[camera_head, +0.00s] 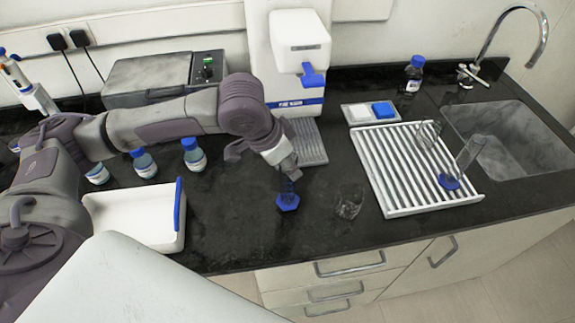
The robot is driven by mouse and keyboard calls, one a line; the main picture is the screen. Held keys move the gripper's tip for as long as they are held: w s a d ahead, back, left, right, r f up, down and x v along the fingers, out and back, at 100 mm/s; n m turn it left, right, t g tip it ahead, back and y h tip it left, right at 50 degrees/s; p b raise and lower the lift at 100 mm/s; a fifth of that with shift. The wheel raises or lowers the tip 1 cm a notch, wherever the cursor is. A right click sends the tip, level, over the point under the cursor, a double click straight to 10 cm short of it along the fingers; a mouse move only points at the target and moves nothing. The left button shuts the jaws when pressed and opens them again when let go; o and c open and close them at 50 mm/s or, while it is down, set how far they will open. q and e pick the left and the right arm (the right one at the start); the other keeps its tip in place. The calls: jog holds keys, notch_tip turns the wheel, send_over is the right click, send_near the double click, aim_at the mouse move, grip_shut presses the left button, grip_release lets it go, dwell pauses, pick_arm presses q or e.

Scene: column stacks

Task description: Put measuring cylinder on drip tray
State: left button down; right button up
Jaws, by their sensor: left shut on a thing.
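My left gripper (288,168) is shut on the measuring cylinder (288,201), a clear tube with a blue six-sided base. The base points down over the black worktop; I cannot tell whether it touches. The gripper hides the cylinder's upper part. The grey ribbed drip tray (310,148) lies just behind and right of the gripper, below the white water dispenser (299,40). A second clear cylinder with a blue base (449,182) stands on the white slatted rack at the right. My right gripper is not in view.
A glass beaker (349,203) stands right of the held cylinder. The white slatted rack (388,190) sits before the sink (510,150). Blue-capped bottles (194,158) and a white tray (125,232) are at the left. The worktop between white tray and held cylinder is clear.

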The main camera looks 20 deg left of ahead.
pick_arm(q)
jog(key=shift+f, duration=0.8)
jog(key=shift+f, duration=0.15)
jog(key=c, duration=0.8)
grip_release()
jog(key=shift+o, duration=0.2)
